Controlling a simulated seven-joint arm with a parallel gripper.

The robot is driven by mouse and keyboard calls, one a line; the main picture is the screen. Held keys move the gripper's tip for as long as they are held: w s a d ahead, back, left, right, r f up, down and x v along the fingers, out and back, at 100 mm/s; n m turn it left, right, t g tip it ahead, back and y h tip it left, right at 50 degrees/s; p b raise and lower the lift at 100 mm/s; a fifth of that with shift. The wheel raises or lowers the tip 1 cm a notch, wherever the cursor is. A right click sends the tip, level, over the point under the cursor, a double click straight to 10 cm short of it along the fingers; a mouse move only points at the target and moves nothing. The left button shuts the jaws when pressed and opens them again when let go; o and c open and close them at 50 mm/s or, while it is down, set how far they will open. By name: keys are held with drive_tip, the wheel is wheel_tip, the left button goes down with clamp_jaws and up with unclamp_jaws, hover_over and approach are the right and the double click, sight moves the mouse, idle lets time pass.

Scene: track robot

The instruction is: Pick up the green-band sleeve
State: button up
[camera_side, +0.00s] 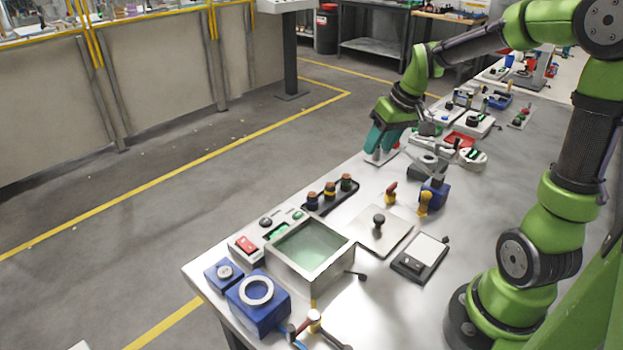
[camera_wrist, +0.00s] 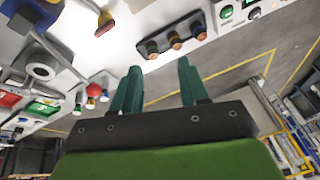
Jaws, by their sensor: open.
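Three dark sleeves with copper-coloured parts stand in a row in a black rack (camera_side: 334,200) near the table's far edge. They are the left sleeve (camera_side: 312,200), the middle sleeve (camera_side: 329,191) and the right sleeve (camera_side: 346,182). The rack also shows in the wrist view (camera_wrist: 170,32). My gripper (camera_side: 377,155) is open and empty, above the table edge beyond the rack's right end. In the wrist view its teal fingers (camera_wrist: 158,66) are apart, with the sleeves beyond them.
A blue ring block (camera_side: 257,300) stands at the front left. Clutter fills the table's back.

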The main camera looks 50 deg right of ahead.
sight(348, 176)
drive_tip(key=w+d+f+n, duration=0.1)
drive_tip(key=w+d+n, duration=0.4)
drive_tip(key=n, duration=0.1)
drive_tip(key=shift+y, duration=0.3)
drive_tip(key=x, duration=1.1)
drive_tip(key=shift+w+a, duration=0.1)
drive_tip(key=shift+w, duration=0.05)
drive_tip(key=shift+x, duration=2.8)
